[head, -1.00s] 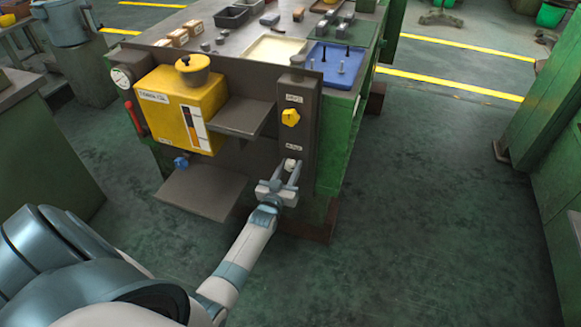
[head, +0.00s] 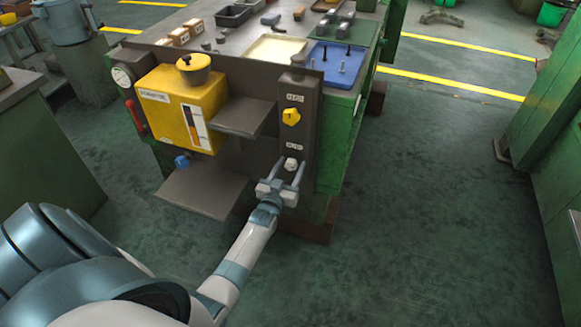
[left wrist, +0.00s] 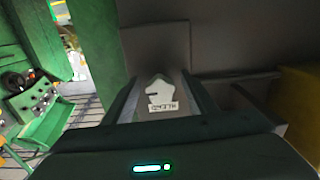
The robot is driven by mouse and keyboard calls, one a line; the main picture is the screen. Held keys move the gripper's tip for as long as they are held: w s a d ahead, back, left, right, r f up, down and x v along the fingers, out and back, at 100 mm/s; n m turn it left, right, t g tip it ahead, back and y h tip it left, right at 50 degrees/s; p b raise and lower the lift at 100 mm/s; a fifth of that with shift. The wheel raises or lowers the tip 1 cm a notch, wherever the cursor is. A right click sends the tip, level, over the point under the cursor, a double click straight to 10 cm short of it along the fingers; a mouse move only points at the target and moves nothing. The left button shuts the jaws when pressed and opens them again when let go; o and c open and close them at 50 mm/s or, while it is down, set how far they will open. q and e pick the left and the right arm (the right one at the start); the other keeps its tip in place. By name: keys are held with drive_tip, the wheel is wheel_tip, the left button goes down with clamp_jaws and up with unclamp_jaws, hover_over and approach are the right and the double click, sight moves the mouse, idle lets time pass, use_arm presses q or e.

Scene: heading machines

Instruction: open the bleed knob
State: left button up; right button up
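A small white knob (head: 291,163) sits low on the narrow dark panel (head: 297,100) at the machine's right front, below a small label. It also shows in the left wrist view as a pale knob (left wrist: 158,88) with its label upside down, too small to read surely. My left gripper (head: 289,173) is open just below and in front of it. In the left wrist view the knob shows between the two fingers (left wrist: 162,98), with gaps on both sides. I cannot tell the depth between fingertips and knob. My right gripper is not in view.
A yellow knob (head: 291,117) is higher on the same panel. Left of it are a yellow tank (head: 165,105), a dark shelf (head: 240,117), a blue knob (head: 181,161) and a lower plate (head: 203,190). The floor to the right is clear.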

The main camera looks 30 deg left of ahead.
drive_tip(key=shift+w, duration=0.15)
use_arm(q)
drive_tip(key=shift+s+d, duration=0.1)
drive_tip(key=shift+s, duration=0.4)
drive_tip(key=v, duration=0.5)
drive_tip(key=b, duration=0.1)
approach(290, 168)
drive_tip(key=v, duration=0.7)
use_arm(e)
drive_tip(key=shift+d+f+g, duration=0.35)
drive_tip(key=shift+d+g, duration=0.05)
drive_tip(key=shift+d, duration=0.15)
use_arm(q)
drive_tip(key=shift+w+f, duration=0.1)
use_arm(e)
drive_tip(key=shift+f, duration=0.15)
